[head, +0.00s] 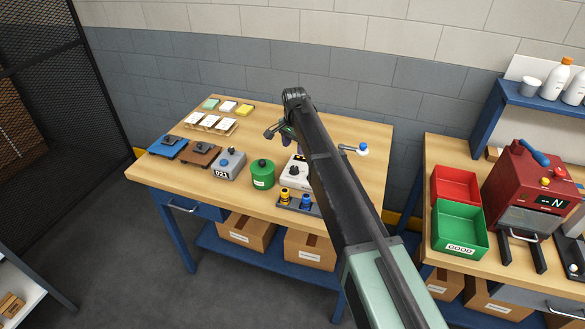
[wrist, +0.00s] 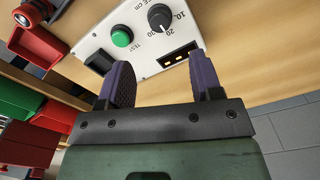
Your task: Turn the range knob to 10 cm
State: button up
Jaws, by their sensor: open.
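The range knob (wrist: 160,17) is a black round knob on a white instrument box (wrist: 139,57), near the top of the wrist view. Labels 10, 20 and 30 run around it; I cannot read its setting surely. A green TEST button (wrist: 121,37) sits beside it. My gripper (wrist: 158,64) is open and empty, its two purple fingers apart, short of the knob in the picture. In the head view the white box (head: 296,173) stands on the wooden table, partly hidden by my arm, and my gripper (head: 287,133) is behind it, above the table.
A green cylinder (head: 262,174) and a grey box marked 021 (head: 229,163) stand left of the white box. A rack with yellow and blue posts (head: 297,202) is in front. A blue-capped item (head: 362,149) is at right. Red (head: 456,187) and green (head: 460,231) bins are on the right bench.

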aim_at(294, 168)
notch_tip(294, 168, down, 10)
jog(key=b, duration=0.9)
jog(key=shift+r, duration=0.1)
jog(key=c, duration=0.9)
jog(key=shift+n, duration=0.3)
jog(key=n, duration=1.1)
jog(key=shift+n, duration=0.3)
